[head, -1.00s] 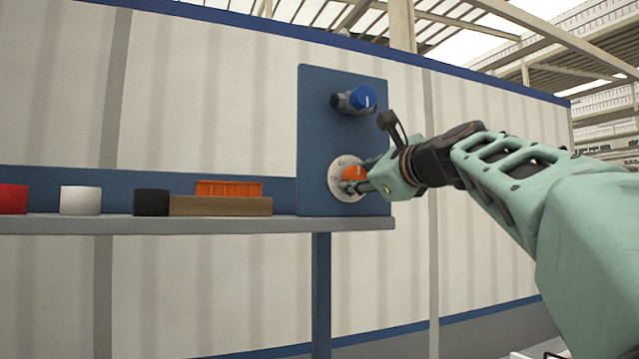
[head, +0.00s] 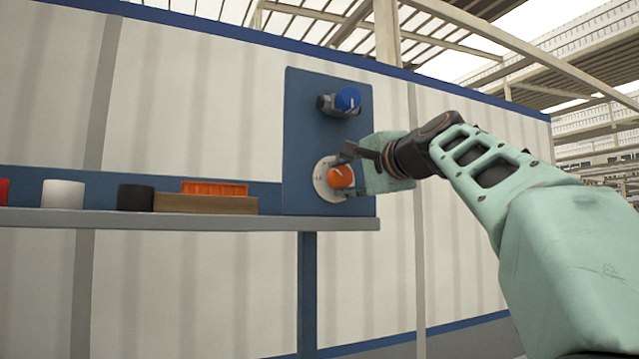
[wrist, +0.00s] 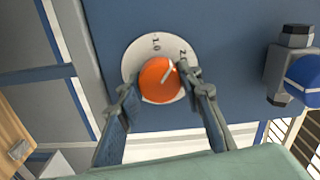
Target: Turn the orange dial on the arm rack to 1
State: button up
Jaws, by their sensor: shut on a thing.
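The orange dial (head: 341,176) sits on a white round plate (head: 325,190) on the lower part of the blue panel (head: 302,120). In the wrist view, the dial (wrist: 157,85) has a white pointer line slanting up and right, toward a mark that looks like 2. Another mark, which looks like 1 or 1.0, is at the top of the white plate (wrist: 138,50). My gripper (wrist: 162,86) is shut on the dial, one finger on each side of it. In the head view, my gripper (head: 346,173) reaches in from the right.
A blue dial (head: 348,99) on a grey mount is above the orange one. The shelf (head: 200,219) to the left carries an orange tray (head: 214,187) on a wooden block (head: 205,204), a black cylinder (head: 136,197) and a white cylinder (head: 63,194).

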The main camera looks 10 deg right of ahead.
jog(key=n+b, duration=0.1)
jog(key=n, duration=0.2)
jog(key=shift+n, duration=0.3)
jog(key=shift+n+b, duration=0.5)
jog(key=shift+n, duration=1.3)
jog(key=shift+r, duration=0.1)
jog(key=o, duration=1.2)
jog(key=shift+c, duration=0.2)
jog(key=v, duration=0.7)
jog(key=shift+s, duration=0.25)
